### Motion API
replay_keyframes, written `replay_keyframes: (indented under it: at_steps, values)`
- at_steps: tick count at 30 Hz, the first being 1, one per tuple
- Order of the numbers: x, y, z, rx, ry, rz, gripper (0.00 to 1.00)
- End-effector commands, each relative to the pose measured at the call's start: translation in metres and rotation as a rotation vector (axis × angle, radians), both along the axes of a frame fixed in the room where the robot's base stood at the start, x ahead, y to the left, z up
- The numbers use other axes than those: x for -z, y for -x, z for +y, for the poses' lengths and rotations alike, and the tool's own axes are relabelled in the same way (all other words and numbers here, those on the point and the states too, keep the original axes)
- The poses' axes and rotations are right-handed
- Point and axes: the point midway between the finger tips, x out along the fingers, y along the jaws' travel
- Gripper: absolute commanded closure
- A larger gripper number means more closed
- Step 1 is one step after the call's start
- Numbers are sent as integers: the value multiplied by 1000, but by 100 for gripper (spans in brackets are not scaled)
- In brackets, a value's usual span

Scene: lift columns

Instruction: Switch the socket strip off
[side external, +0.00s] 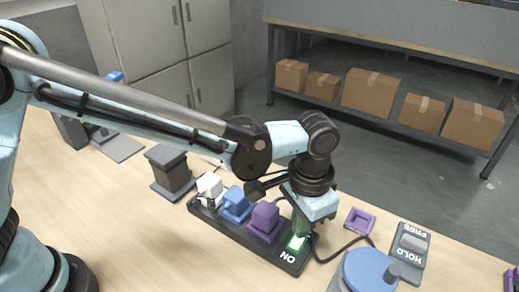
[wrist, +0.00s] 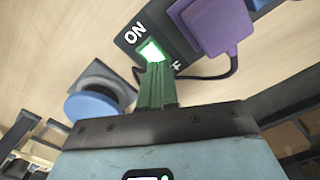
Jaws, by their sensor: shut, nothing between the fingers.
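The dark socket strip (side external: 280,253) lies on the wooden table, holding a white plug (side external: 208,187), a blue plug (side external: 236,204) and a purple plug (side external: 263,221). At its right end the switch (side external: 297,242) glows green beside the label ON. In the wrist view the lit switch (wrist: 152,52) sits between ON and a second label, mostly hidden by my fingers. My gripper (side external: 301,228) points down over the switch, its green fingers shut and empty. In the wrist view the fingertips (wrist: 156,66) are right at the switch's edge; I cannot tell whether they touch.
A blue round knob (side external: 370,268) and a grey plate marked HOLD and FREE (side external: 408,252) stand to the right. A small purple tray (side external: 360,220) and the strip's cable lie near my gripper. A dark block (side external: 170,170) stands left of the strip.

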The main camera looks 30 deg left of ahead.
Motion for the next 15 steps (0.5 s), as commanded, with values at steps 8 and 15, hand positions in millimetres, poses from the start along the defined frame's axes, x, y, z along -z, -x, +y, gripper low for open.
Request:
replay_keyframes:
  at_steps: [8,15]
  values:
    - [4,0,0,0,0,0,100]
    - [7,0,0,0,0,0,100]
